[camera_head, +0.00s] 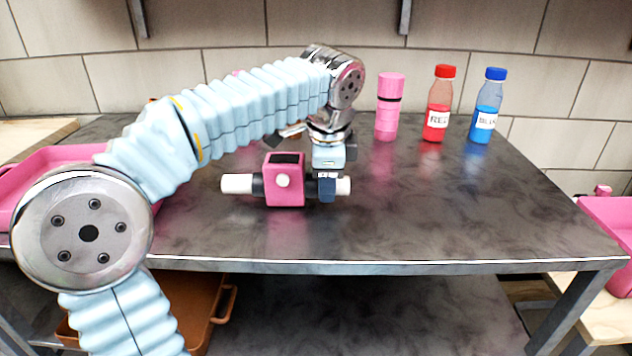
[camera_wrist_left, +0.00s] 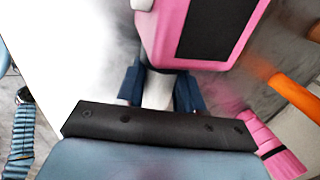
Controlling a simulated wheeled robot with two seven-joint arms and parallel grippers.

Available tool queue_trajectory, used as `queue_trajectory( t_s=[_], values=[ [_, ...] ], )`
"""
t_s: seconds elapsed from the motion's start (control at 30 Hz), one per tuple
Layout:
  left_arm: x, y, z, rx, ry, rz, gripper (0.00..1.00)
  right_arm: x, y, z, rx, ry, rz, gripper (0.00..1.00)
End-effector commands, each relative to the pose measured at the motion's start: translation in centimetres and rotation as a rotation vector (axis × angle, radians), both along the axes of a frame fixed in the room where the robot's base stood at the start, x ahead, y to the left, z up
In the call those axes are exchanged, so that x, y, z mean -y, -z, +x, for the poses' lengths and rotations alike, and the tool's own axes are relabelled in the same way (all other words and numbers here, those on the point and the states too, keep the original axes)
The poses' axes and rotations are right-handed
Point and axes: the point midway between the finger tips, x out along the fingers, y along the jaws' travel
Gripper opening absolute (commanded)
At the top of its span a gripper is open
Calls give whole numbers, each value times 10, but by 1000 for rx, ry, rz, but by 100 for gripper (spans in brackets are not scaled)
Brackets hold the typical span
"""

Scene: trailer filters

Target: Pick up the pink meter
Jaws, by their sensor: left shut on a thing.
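The pink meter (camera_head: 284,190) is a pink block with a dark display on top, a white round knob and white pipe ends at both sides. It is over the middle of the dark table; I cannot tell if it touches the top. My left gripper (camera_head: 328,187) points down and is shut on the meter's right-hand white pipe end. In the left wrist view, the two dark blue fingers (camera_wrist_left: 160,92) sit on either side of the white pipe, and the pink body with its black display (camera_wrist_left: 205,30) is beyond them. My right gripper is not in view.
On the dark table (camera_head: 440,220), a pink canister (camera_head: 389,105), a red bottle (camera_head: 437,105) and a blue bottle (camera_head: 486,106) stand at the back. A pink tray (camera_head: 50,165) is at left, partly behind my left arm. An orange tray (camera_head: 205,310) is below. The table's right part is clear.

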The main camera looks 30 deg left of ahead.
Motion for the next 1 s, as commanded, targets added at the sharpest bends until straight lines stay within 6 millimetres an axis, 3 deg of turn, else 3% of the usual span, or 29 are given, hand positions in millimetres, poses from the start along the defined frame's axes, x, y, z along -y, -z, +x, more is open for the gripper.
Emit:
queue_trajectory(
  t_s=[0.17, 0.4, 0.7, 1.0],
  values=[
    [1, -31, 1, 5, 2, -1, 0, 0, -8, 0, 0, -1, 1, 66],
    [17, -89, -47, 7, 3, 0, 0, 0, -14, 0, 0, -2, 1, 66],
    [39, -117, -113, 4, 2, 1, 0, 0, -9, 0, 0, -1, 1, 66],
    [46, -126, -132, 2, 1, 0, 0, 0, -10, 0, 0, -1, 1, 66]
  ],
)
